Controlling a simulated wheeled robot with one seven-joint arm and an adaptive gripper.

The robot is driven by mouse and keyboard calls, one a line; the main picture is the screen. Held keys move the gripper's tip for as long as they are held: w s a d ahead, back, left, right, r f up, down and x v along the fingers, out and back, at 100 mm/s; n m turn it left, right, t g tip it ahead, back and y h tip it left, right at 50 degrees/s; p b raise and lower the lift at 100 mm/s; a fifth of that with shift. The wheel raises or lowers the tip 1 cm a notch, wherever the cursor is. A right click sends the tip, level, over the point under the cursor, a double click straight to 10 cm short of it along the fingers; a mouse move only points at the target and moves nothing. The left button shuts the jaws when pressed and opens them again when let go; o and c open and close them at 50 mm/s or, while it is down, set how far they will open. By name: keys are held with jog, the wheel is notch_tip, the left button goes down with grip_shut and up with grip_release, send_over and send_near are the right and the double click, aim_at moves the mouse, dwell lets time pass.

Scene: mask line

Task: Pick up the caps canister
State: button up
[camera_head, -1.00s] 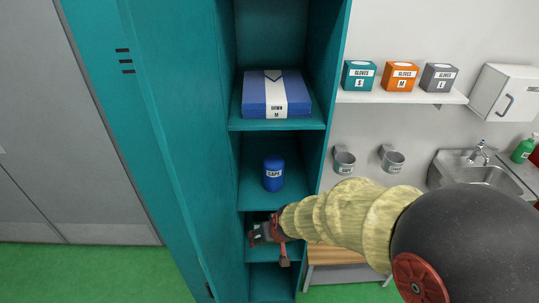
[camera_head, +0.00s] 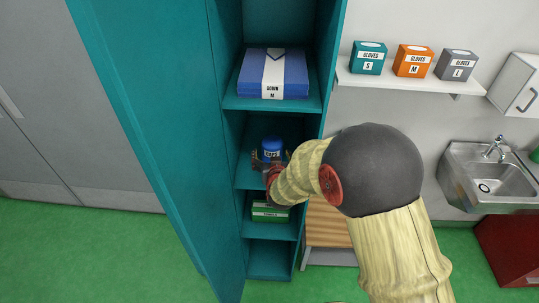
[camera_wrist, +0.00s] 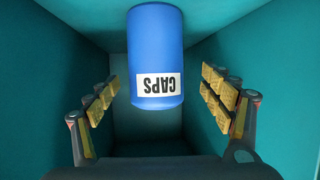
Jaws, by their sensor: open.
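The caps canister (camera_head: 272,145) is a blue cylinder with a white label. It stands upright on the middle shelf (camera_head: 246,176) of the teal locker. My gripper (camera_head: 268,163) is at the shelf opening, in front of the canister, and hides its lower part in the head view. In the wrist view the canister (camera_wrist: 156,50) appears upside down between my two open, gold-padded fingers (camera_wrist: 165,100). There is a gap on each side, and no finger visibly touches it.
The locker walls stand close on both sides of my gripper. A blue gown box (camera_head: 274,75) lies on the shelf above. A green box (camera_head: 268,211) is on the shelf below. The locker door (camera_head: 150,120) stands open at left.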

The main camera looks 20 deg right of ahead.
jog(key=shift+d+x, duration=0.2)
jog(key=shift+x, duration=2)
jog(key=shift+f, duration=0.1)
jog(key=shift+c, duration=0.4)
jog(key=c, duration=1.3)
